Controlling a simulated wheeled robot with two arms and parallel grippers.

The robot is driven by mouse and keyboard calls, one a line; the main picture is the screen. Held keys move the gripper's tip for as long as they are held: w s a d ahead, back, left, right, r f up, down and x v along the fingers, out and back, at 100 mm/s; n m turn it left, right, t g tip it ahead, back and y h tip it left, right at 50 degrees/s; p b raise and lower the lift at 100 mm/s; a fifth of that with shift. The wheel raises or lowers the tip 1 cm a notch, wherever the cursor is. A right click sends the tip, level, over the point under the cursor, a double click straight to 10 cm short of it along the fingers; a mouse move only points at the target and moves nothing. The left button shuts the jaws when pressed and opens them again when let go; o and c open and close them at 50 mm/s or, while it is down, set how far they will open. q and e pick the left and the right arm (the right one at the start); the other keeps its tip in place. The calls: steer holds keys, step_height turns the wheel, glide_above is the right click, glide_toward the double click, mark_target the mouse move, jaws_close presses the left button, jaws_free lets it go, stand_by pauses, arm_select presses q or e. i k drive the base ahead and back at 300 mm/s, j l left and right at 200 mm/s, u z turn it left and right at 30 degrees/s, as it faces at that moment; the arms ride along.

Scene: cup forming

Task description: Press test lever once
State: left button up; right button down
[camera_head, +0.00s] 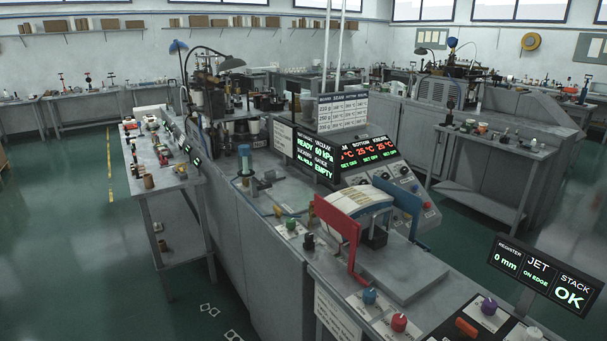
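No part clearly labelled as the test lever can be made out. A short orange handle (466,327) lies at the bottom edge on a dark panel, beside a purple knob (489,306). A red bent bar (340,222) and a blue bent bar (398,202) stand on either side of a curved cream piece (358,204) on the machine. The small labels are too fine to read. Neither of my grippers is in view.
A grey machine bench (270,280) runs through the middle. A red knob (399,322) and a blue knob (369,296) stand near its front. A status display (545,275) reads "STACK OK". A side table (170,180) holds small parts. Green floor at left is clear.

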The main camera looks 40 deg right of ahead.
mark_target(262, 187)
steer(key=i+l+z, duration=0.2)
steer(key=i+z, duration=0.3)
steer(key=i+l+z, duration=0.1)
steer(key=i+z, duration=0.35)
steer(key=k, duration=0.1)
